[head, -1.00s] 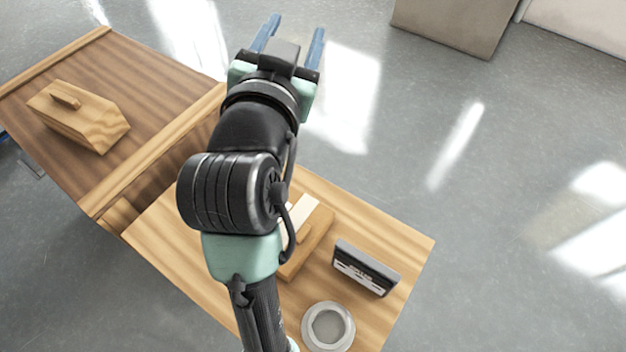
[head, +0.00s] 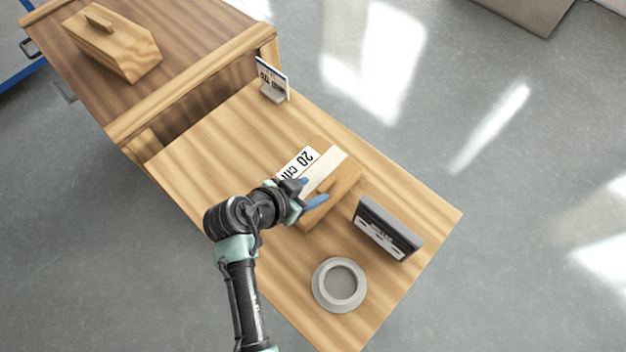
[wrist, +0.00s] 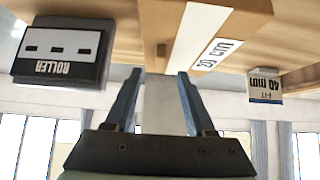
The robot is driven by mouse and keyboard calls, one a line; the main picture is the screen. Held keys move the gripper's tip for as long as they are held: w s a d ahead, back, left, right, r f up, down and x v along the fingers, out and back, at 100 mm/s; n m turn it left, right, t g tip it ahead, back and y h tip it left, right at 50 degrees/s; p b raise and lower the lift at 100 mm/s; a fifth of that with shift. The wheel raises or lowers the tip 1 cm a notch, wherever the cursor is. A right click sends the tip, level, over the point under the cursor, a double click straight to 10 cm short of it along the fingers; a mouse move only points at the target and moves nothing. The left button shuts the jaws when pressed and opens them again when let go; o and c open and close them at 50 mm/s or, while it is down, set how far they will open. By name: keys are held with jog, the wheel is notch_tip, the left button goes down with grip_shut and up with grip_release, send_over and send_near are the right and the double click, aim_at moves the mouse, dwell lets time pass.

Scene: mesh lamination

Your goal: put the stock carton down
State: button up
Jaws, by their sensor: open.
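The stock carton, a brown box (head: 347,181) with a pale strip across its top and a "20 cm" label, rests on the wooden worktop in the head view. My gripper (head: 318,189) is over the near side of the carton in the head view.
A grey roller box (head: 388,228) stands right of the carton, and a round grey dish (head: 340,285) lies nearer. A "40 mm" sign (head: 271,80) stands at the worktop's back edge. A wooden block with a handle (head: 115,45) sits on the left bench. The worktop's left part is bare.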

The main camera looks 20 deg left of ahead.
aim_at(325, 185)
jog(key=shift+x, duration=2.95)
grip_shut()
jog(key=shift+w+r, duration=0.1)
jog(key=shift+r, duration=0.05)
